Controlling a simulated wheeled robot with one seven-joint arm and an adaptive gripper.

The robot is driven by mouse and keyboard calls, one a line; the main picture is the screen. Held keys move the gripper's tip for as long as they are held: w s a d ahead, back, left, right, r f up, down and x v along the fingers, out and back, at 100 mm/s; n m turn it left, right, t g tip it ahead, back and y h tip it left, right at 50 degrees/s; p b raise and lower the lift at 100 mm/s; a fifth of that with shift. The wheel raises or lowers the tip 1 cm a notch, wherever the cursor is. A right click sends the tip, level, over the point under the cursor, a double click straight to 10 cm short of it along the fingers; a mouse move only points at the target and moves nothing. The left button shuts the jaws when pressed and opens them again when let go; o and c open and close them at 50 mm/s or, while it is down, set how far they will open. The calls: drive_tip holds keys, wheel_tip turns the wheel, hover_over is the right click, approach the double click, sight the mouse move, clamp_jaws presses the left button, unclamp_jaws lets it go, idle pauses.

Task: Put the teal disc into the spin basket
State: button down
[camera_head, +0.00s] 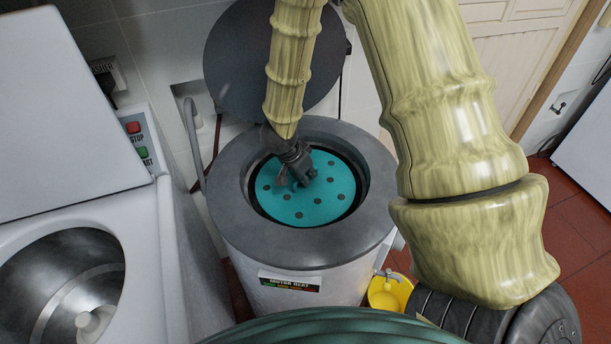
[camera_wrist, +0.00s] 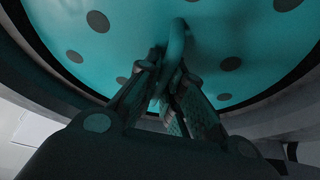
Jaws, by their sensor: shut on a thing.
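The teal disc (camera_head: 310,206) with dark round holes lies roughly level inside the round mouth of the spin basket, within the grey top ring of the spin dryer (camera_head: 240,230). A dark gap shows around the disc's edge. My gripper (camera_head: 298,178) reaches down to the middle of the disc. In the wrist view, my gripper (camera_wrist: 172,88) is shut on a teal loop handle (camera_wrist: 177,45) that stands up from the disc (camera_wrist: 150,30). The inside of the basket under the disc is hidden. I cannot tell whether the disc rests on anything.
The dryer's round dark lid (camera_head: 240,60) stands open behind. A white washer with an open steel drum (camera_head: 60,285) is at the left. A yellow bowl (camera_head: 390,292) sits low at the dryer's front right. Red tiled floor (camera_head: 570,240) shows at the right.

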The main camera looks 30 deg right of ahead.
sight(302, 187)
drive_tip(key=shift+f+b, duration=3.55)
drive_tip(key=shift+b, duration=0.15)
drive_tip(key=c, duration=1.5)
unclamp_jaws()
drive_tip(key=v, duration=1.2)
